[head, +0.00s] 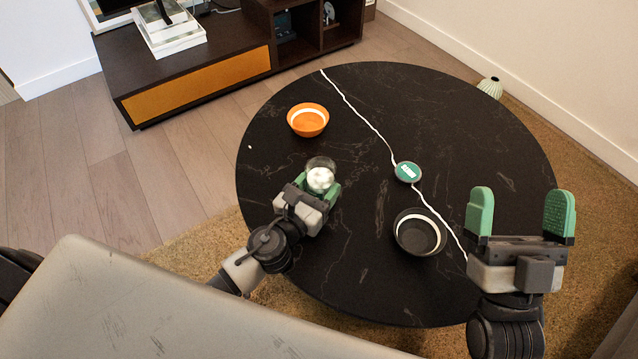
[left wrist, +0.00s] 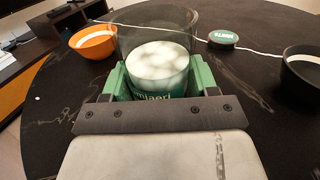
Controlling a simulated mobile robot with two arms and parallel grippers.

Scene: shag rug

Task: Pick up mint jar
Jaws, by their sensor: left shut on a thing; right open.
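The mint jar (head: 320,179) is a clear jar with white round mints inside. It stands near the left side of the round black table. My left gripper (head: 318,190) is shut on it, with a green finger on each side. In the left wrist view the jar (left wrist: 157,65) is upright between the green fingers, and part of a green label with lettering shows; its lower part is hidden by the gripper (left wrist: 160,85). I cannot tell whether its base touches the table. My right gripper (head: 520,215) is open and empty, over the table's right front edge.
The black round table (head: 460,110) also holds an orange bowl (head: 308,120), a dark bowl (head: 420,233) and a small round green-topped tin (head: 408,172). A white line (head: 360,115) runs across the tabletop. A dark cabinet (head: 200,70) stands behind. The far right of the tabletop is clear.

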